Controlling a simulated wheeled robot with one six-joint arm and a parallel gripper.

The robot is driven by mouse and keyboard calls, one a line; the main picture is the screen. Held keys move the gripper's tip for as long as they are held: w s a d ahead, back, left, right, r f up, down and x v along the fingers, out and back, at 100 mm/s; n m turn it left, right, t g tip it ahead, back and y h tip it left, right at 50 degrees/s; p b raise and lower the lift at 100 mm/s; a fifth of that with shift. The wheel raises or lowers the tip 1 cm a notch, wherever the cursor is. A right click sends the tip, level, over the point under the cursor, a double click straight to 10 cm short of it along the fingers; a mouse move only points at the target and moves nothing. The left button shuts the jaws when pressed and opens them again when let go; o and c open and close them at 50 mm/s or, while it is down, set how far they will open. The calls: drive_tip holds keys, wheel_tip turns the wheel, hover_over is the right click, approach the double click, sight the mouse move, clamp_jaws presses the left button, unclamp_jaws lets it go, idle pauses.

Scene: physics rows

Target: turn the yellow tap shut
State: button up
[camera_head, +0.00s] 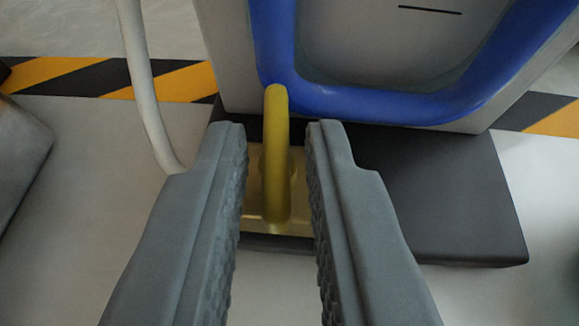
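The yellow tap handle (277,150) is a rounded bar in the middle of the view, running up and down in the picture. It sits over a brass-coloured plate or body (255,205), which is partly hidden by my fingers. My gripper (278,130) is open, with one grey ridged finger on each side of the handle. A gap shows between the handle and each finger, so neither appears to touch it. The way the handle joins its body is hard to see from here.
A grey panel with a thick blue frame (400,105) stands just beyond the handle. A dark block (440,195) lies below it to the right. A pale hose or pipe (143,85) curves down at the left. A grey object (20,150) is at the left edge. Yellow-black floor striping (70,72) lies behind.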

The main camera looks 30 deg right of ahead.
drive_tip(key=shift+s, duration=0.1)
idle(0.3)
drive_tip(key=v, duration=1.7)
drive_tip(key=shift+r, duration=0.25)
